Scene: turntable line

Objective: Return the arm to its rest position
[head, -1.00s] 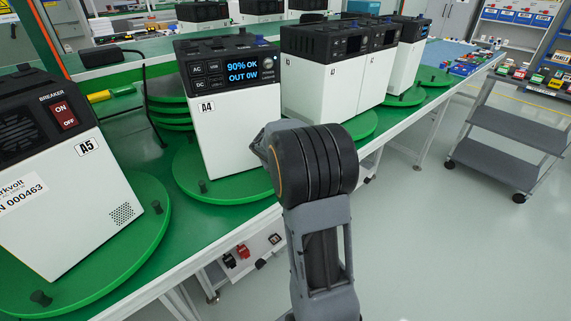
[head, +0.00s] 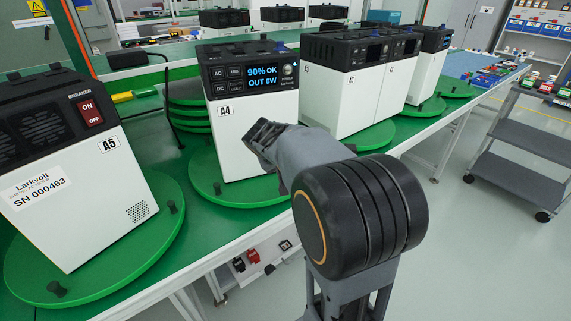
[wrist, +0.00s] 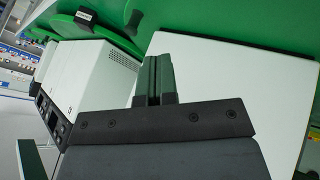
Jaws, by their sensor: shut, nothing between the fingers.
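My gripper (head: 262,140) shows in the head view at the end of my raised grey arm, in front of the white front of unit A4 (head: 237,135). I cannot tell whether it touches the unit. In the wrist view my gripper (wrist: 157,78) has its two dark fingers together with nothing between them. A large white panel (wrist: 225,90) lies beyond the fingers there. My arm's big black joint hides part of the bench edge in the head view.
Unit A5 (head: 75,190) stands on a green turntable (head: 150,240) at left. More white units (head: 350,95) stand on turntables behind A4. A grey cart (head: 520,145) stands at right. The floor (head: 470,260) between bench and cart is clear.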

